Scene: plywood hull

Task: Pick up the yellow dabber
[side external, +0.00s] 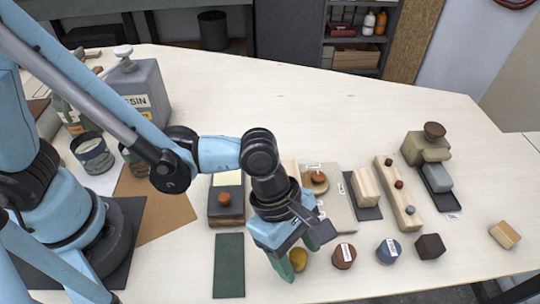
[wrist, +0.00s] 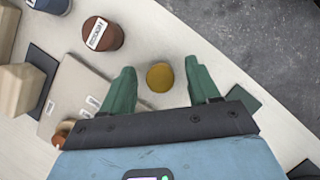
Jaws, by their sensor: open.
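The yellow dabber (side external: 299,259) stands on the pale table near its front edge, partly hidden behind my gripper in the side view. In the wrist view the yellow dabber (wrist: 160,77) shows as a round ochre top between the two green fingers. My gripper (side external: 291,268) points down over it, and its fingers stand apart with a gap on each side of the dabber. It also shows in the wrist view (wrist: 162,83), open and empty. How far the fingertips are above the table is hard to tell.
A red-brown labelled dabber (side external: 344,256) stands just right of my gripper, with a blue one (side external: 388,250) and a dark block (side external: 430,246) beyond. A green mat (side external: 229,265) lies to the left. A board (side external: 337,211) lies behind. The table's front edge is close.

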